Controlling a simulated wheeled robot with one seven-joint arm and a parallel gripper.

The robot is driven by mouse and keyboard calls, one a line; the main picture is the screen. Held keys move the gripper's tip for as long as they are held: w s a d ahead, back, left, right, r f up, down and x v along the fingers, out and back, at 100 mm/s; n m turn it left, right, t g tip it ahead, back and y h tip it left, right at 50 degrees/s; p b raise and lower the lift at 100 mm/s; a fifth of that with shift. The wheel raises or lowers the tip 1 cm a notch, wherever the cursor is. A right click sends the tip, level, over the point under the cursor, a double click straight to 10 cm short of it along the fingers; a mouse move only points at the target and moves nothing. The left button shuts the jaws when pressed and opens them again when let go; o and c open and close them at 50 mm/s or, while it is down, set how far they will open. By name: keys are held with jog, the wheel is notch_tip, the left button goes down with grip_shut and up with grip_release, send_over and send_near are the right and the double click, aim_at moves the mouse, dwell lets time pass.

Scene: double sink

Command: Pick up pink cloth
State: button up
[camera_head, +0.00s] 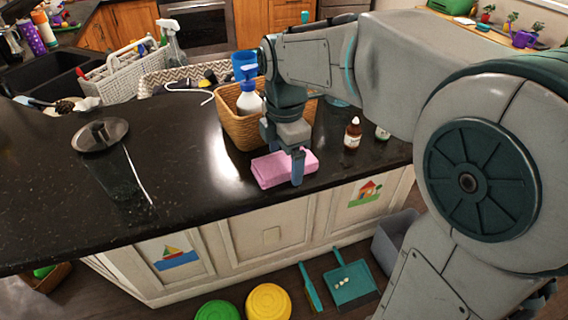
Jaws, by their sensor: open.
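The pink cloth (279,171) is a folded rectangular pad lying flat on the black counter (200,185), near its front edge. My gripper (286,168) points down directly at the cloth. One finger shows in front of the cloth's near right part, its tip low by the cloth. The other finger is mostly hidden. The jaws are open. I cannot tell whether the fingers touch the cloth.
A brown bottle (353,133) stands to the right. A round metal lid (85,138) lies at left. The counter left of the cloth is clear.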

aim_at(289, 160)
jog(key=c, duration=1.1)
jog(key=shift+r, duration=0.5)
jog(key=r, duration=0.3)
jog(key=shift+w+d+r, duration=0.15)
jog(key=shift+d+r, duration=0.15)
jog(key=shift+d, duration=0.1)
jog(key=d+r, duration=0.2)
jog(key=d, duration=0.1)
jog(key=w+d+r, duration=0.1)
jog(key=d+r, duration=0.1)
jog(key=d, duration=0.2)
jog(key=w+d+r+b, duration=0.1)
jog(key=d+r, duration=0.1)
jog(key=d, duration=0.1)
jog(key=shift+d+r, duration=0.25)
jog(key=shift+d, duration=0.1)
jog(key=shift+o, duration=0.9)
jog(key=shift+c, duration=0.4)
